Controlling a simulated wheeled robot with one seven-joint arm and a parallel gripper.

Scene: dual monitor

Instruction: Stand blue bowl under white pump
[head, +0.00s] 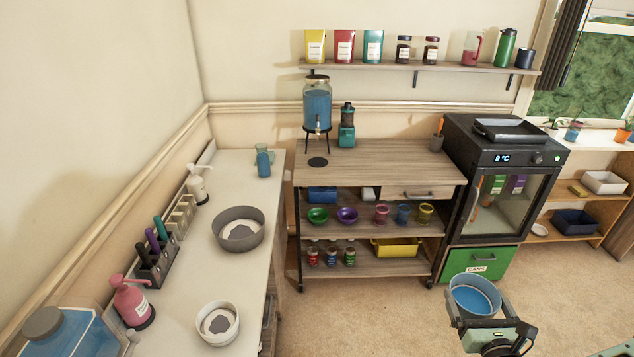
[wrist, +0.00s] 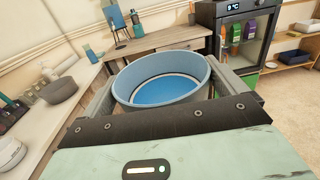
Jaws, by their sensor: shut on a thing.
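In the wrist view the bowl (wrist: 161,88) sits upright between the two fingers and looks empty. The white pump (head: 198,184) stands on the white counter at the left, near the back, well away from the bowl. In the wrist view the white pump (wrist: 49,73) shows small at the left.
On the counter, a grey bowl (head: 238,231) sits in front of the white pump, with a white bowl (head: 218,324) and a pink pump (head: 130,302) nearer. A wooden cart (head: 390,163) and black cooler (head: 505,150) stand behind. The floor between counter and gripper is clear.

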